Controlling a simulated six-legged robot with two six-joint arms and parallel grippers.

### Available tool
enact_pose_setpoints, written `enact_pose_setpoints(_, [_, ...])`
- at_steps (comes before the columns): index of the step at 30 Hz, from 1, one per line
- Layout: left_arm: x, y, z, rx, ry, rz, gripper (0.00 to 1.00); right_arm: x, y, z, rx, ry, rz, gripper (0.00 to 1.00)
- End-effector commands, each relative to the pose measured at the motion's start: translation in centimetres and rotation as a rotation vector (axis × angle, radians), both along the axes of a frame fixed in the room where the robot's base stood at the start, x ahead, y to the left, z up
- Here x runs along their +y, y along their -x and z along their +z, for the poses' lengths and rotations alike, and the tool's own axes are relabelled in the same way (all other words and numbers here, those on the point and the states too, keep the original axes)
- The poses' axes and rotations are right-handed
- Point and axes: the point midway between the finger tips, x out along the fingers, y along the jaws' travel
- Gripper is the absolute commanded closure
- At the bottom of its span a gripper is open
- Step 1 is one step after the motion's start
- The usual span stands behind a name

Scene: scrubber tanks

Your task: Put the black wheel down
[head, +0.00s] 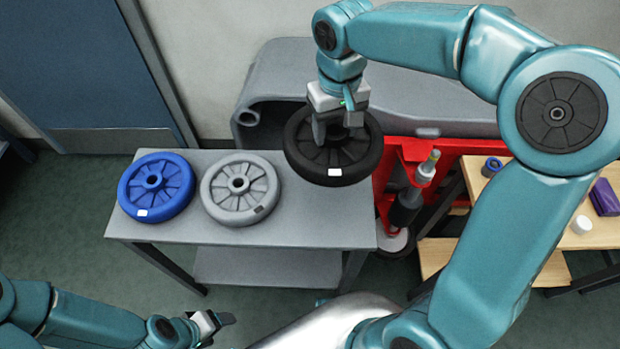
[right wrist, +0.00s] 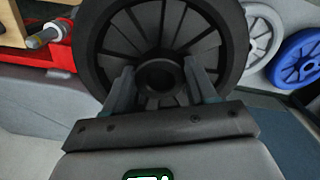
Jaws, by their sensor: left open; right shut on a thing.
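The black wheel (head: 333,152) is at the right end of the grey table (head: 300,225) in the head view, overlapping its right edge. My right gripper (head: 338,128) is above it and shut on its hub. In the right wrist view the black wheel (right wrist: 160,35) fills the upper middle, with the two fingers (right wrist: 160,88) on either side of the hub. Whether the wheel touches the table is not clear. My left gripper (head: 222,322) is open and empty at the bottom left, in front of the table.
A blue wheel (head: 157,187) and a grey wheel (head: 240,188) lie on the table's left and middle. A red cart (head: 455,157) stands right of the table, near a wooden bench (head: 590,240). A large grey machine (head: 285,75) is behind. The table's front right is bare.

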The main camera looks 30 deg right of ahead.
Motion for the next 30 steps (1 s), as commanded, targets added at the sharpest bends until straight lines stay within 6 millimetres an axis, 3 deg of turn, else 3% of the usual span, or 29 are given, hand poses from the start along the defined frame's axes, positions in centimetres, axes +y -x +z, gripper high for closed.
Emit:
enact_pose_setpoints(12, [0.0,0.0,-1.0,0.0,0.0,0.0,0.3,-0.1,0.1,-11.0,0.005,-0.001,-0.001,1.0])
enact_pose_setpoints(30, [0.0,0.0,-1.5,0.0,0.0,0.0,0.3,0.0,-0.3,-18.5,0.001,0.0,-0.002,1.0])
